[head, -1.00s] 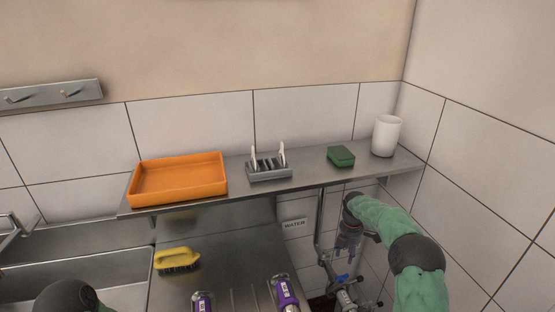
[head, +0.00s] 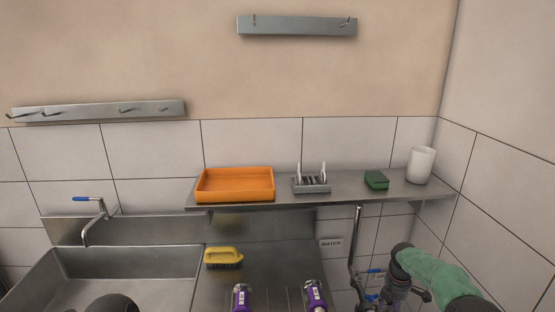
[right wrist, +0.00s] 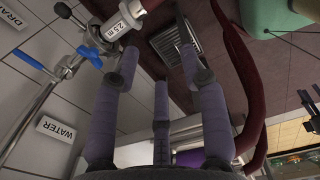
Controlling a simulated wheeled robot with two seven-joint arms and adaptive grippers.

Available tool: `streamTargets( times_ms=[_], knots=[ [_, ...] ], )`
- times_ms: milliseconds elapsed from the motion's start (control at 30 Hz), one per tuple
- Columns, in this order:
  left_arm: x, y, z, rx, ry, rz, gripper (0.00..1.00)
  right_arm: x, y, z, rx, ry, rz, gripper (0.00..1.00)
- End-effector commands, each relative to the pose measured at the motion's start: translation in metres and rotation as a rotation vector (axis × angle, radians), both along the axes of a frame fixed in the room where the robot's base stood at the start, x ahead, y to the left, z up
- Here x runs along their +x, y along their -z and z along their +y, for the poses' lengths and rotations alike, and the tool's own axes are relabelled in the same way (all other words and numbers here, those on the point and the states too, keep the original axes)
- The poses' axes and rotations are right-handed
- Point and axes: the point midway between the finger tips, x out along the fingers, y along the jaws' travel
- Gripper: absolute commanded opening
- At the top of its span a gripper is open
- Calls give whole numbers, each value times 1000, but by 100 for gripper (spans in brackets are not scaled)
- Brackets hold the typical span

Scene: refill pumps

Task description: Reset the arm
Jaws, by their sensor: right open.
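My right arm (head: 440,275) is green and comes in at the bottom right of the head view. Its gripper points down beside the pipes below the shelf, partly cut by the frame's edge. In the right wrist view the grey-purple fingers of my right gripper (right wrist: 160,65) are spread, with nothing between them. Pipework with blue handles lies close to the left of the fingers there. A dark rounded part of my left arm (head: 113,304) shows at the bottom edge of the head view; the left gripper is not seen.
A shelf (head: 345,188) holds an orange tray (head: 235,197), a grey rack (head: 311,189), a green sponge (head: 376,180) and a white cup (head: 420,165). Below are a sink (head: 120,280), a yellow brush (head: 223,257) and two purple-labelled items. A vertical pipe (head: 356,240) stands near my right arm.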

Motion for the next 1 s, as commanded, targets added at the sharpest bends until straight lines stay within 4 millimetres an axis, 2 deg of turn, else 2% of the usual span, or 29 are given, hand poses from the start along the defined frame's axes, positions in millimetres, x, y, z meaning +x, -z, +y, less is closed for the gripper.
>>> streamTargets(
  times_ms=[267,567,667,767,900,1000],
  knots=[
    [1,0,0,1,-1,-3,40,-10,37,32,51,112,-5,44],
    [1,0,0,0,-1,-2,40,-39,97,91,145,340,5,44],
    [1,0,0,0,-1,-2,40,-62,125,122,191,470,25,44],
    [1,0,0,0,-1,-2,40,-95,153,157,242,646,55,44],
    [1,0,0,0,-1,-2,40,-150,184,201,296,919,112,44],
    [1,0,0,0,-1,-2,40,-193,199,228,318,1123,159,44]
  ],
)
